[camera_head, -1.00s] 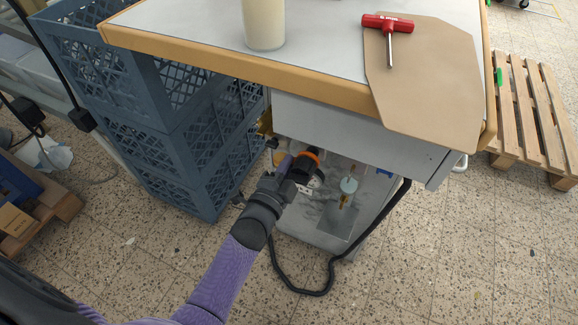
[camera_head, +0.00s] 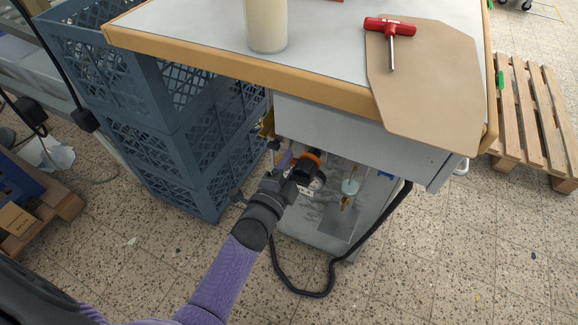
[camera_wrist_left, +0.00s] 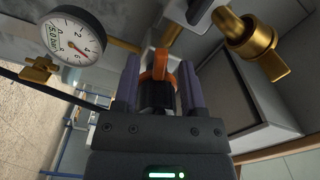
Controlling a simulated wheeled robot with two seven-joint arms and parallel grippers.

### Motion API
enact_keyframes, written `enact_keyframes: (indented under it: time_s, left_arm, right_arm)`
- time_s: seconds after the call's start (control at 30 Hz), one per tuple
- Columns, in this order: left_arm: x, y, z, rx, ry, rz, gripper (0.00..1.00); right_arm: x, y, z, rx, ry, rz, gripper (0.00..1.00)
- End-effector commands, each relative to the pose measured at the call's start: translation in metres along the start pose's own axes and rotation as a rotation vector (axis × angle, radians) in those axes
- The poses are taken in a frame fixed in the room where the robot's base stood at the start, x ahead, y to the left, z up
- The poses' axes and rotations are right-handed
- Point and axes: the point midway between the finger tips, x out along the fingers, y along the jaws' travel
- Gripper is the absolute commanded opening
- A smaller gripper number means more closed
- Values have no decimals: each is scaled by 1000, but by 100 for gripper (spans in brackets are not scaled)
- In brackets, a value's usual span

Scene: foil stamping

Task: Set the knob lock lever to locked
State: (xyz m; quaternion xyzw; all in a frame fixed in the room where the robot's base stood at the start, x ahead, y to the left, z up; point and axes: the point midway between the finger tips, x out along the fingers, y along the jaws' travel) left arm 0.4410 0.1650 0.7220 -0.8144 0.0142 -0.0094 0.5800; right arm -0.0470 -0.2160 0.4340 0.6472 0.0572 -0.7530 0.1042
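An orange and black knob (camera_head: 311,155) sits under the bench, at the front of the grey machine cabinet. In the left wrist view its orange, loop-shaped part (camera_wrist_left: 161,65) stands at the finger ends, with a black part below it. I cannot tell which part is the lock lever or how it is set. My left gripper (camera_head: 297,168) reaches in from the left. Its two purple fingers (camera_wrist_left: 160,86) are apart, one on each side of the orange and black parts, with no clear grip. My right gripper is not in view.
A pressure gauge (camera_wrist_left: 73,37) and brass valves (camera_wrist_left: 252,38) lie close beside the fingers. Blue crates (camera_head: 150,140) stand to the left. A black hose (camera_head: 300,290) loops on the floor.

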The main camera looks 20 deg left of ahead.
Motion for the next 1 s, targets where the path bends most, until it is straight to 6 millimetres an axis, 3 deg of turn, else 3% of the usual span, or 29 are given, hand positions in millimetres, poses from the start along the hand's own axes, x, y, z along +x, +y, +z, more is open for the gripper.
enact_keyframes:
  time_s: [0.27, 0.6, 0.7, 1.0]
  left_arm:
    - [-7, -2, -1, -1, 1, -1, 53]
    - [-79, -3, -1, -1, -1, 1, 53]
    - [-93, -2, 0, -1, -1, 0, 53]
    - [-100, 0, 0, 0, 0, 0, 53]
  right_arm:
    - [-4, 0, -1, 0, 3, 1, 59]
    - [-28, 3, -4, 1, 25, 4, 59]
    - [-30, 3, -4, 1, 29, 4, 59]
    - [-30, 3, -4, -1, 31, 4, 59]
